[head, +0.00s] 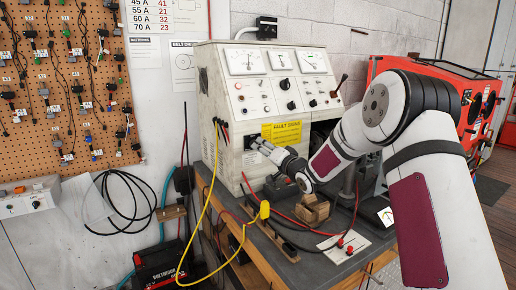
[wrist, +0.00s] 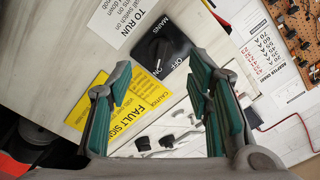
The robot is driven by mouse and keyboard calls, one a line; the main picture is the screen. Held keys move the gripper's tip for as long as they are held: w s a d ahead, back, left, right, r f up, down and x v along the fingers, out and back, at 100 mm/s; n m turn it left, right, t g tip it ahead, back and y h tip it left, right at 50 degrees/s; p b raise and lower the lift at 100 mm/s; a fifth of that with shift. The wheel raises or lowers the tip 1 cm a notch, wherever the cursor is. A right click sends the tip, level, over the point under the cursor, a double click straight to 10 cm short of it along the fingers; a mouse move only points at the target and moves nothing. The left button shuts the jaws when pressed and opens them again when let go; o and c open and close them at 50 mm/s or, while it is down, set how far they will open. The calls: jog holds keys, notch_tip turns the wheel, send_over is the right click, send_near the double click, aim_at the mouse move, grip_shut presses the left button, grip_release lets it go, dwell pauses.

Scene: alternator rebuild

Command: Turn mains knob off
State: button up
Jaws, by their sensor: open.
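The mains knob (wrist: 162,48) is a black knob on a black plate with white MAINS, ON and OFF lettering, on the pale front of the test bench cabinet (head: 221,84). In the wrist view it shows between and beyond the fingertips. My gripper (wrist: 160,72) is open, with green pads to either side of the knob, and nothing is between them. I cannot tell how close the pads are to the knob. In the head view my gripper (head: 258,146) reaches the lower cabinet front, left of the arm, and covers most of the knob there. The knob's exact setting is unclear.
A yellow caution label (head: 282,134) is beside the knob. Gauges and small knobs fill the upper panel. A yellow cable (head: 207,208) hangs left of the gripper. A wooden block (head: 312,209) and red leads lie on the bench below. A red cabinet (head: 425,72) stands right.

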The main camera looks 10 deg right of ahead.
jog(key=shift+x, duration=2.55)
grip_shut()
